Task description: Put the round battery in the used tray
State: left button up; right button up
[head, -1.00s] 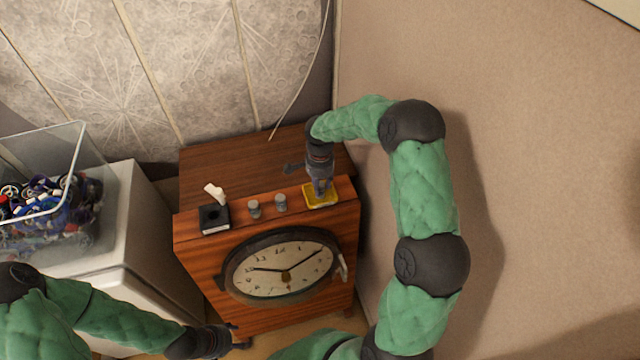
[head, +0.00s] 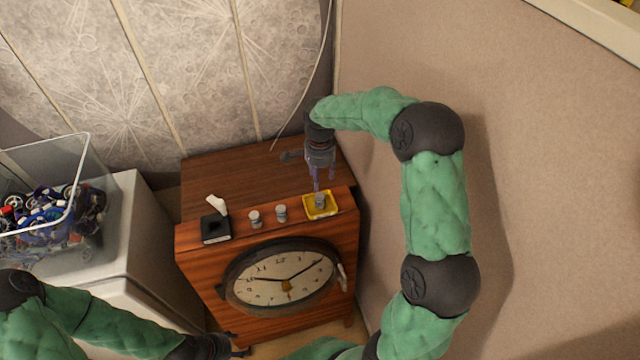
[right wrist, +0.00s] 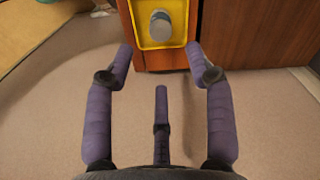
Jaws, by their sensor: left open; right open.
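The yellow tray (head: 309,213) sits on the right front of the wooden cabinet top. A small grey round battery (head: 320,200) stands inside it; the right wrist view also shows the battery (right wrist: 161,25) within the yellow tray (right wrist: 147,44). Two similar grey cylinders, one on the left (head: 255,218) and one on the right (head: 281,213), stand on the cabinet left of the tray. My right gripper (head: 317,187) is open and empty, just above and behind the battery, apart from it. My left gripper (head: 240,350) is open, low in front of the cabinet.
A black box with a white item (head: 215,228) stands at the cabinet's left front. The cabinet (head: 230,165) has a large clock face (head: 285,280) in front. A clear bin of colourful parts (head: 50,210) stands on a white unit at left. A wall is close at right.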

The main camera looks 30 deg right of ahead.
jog(key=shift+r, duration=1.25)
